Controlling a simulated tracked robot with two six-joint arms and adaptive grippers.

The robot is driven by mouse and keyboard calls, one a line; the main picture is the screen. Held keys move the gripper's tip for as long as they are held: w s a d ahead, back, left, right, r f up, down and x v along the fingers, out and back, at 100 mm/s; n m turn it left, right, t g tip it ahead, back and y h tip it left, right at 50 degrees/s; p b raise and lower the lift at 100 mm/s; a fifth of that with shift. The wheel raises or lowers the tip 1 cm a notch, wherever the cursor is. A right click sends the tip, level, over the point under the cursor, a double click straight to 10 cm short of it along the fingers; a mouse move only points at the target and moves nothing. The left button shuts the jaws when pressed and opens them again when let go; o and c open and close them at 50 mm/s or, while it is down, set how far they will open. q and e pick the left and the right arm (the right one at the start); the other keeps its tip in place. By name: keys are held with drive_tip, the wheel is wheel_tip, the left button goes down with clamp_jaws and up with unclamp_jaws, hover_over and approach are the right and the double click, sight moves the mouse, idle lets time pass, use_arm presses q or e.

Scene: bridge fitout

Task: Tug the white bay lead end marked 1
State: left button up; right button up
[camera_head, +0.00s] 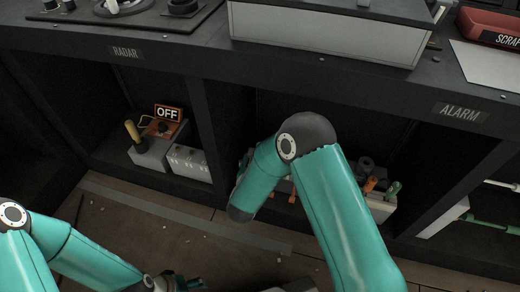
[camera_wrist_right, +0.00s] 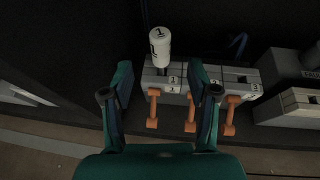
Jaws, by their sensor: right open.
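In the right wrist view, the white lead end (camera_wrist_right: 160,45) marked 1 stands upright at the first position of a grey block (camera_wrist_right: 210,77). The block has number labels and orange levers (camera_wrist_right: 152,110) along its front. My right gripper (camera_wrist_right: 161,72) is open, its two fingers apart on either side of the line to the white end, with nothing between them that I can see held. In the head view my right arm covers most of this block. My left gripper (camera_head: 182,284) is low at the bottom edge, its fingers too small to read.
The RADAR bay (camera_head: 125,52) at left holds a grey box with an OFF sign (camera_head: 167,113) and a second grey box (camera_head: 188,162). The ALARM label (camera_head: 459,112) is at right. The counter edge overhangs the bays. A dark cable (camera_wrist_right: 238,45) rises behind the block.

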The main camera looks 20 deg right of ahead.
drive_tip(key=b+x, duration=0.1)
drive_tip(key=x, duration=0.8)
drive_tip(key=shift+w+b, duration=0.15)
drive_tip(key=shift+b, duration=0.15)
clamp_jaws()
drive_tip(key=shift+d+r, duration=0.1)
drive_tip(key=shift+r, duration=0.05)
idle(0.7)
drive_tip(key=shift+b, duration=0.35)
idle(0.4)
drive_tip(key=shift+c, duration=0.4)
unclamp_jaws()
drive_tip(key=shift+o, duration=0.2)
